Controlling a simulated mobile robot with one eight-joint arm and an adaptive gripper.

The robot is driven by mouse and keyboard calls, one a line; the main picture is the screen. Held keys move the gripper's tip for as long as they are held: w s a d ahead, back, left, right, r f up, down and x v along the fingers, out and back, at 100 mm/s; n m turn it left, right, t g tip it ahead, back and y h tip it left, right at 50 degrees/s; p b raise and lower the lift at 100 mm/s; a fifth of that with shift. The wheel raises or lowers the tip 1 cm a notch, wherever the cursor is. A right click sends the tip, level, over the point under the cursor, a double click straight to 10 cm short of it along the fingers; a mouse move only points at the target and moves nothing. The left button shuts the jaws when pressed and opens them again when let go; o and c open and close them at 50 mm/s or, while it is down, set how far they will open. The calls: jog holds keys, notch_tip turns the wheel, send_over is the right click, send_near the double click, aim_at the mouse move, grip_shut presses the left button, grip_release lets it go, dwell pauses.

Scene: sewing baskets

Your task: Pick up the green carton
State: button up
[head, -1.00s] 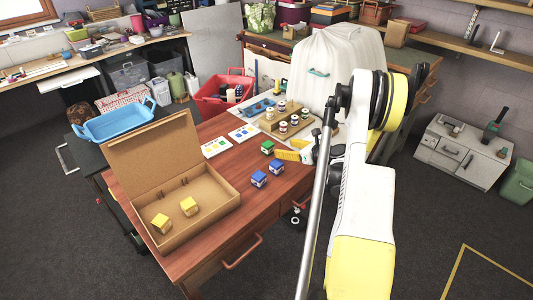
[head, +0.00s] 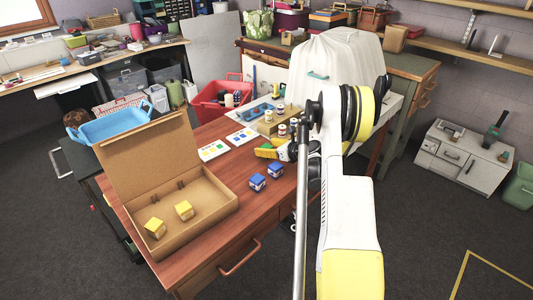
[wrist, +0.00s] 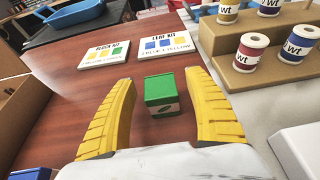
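The green carton (wrist: 161,94) stands on the wooden table between the two yellow fingers of my gripper (wrist: 163,108) in the wrist view. The fingers are open, with a gap on each side of the carton. In the head view my gripper (head: 268,149) is low over the table, and the green carton (head: 270,143) is mostly hidden behind it. Two blue cartons (head: 266,176) stand nearer the front of the table. Two yellow cartons (head: 169,218) sit inside the open cardboard box (head: 212,211) at the left.
Two printed cards (wrist: 134,45) lie beyond the green carton. A stepped wooden rack (wrist: 217,37) with thread spools stands right of the gripper. A red basket (head: 205,105) is behind the table. Bare tabletop lies left of the gripper.

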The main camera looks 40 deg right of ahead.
jog(key=c, duration=1.1)
jog(key=shift+r, duration=0.1)
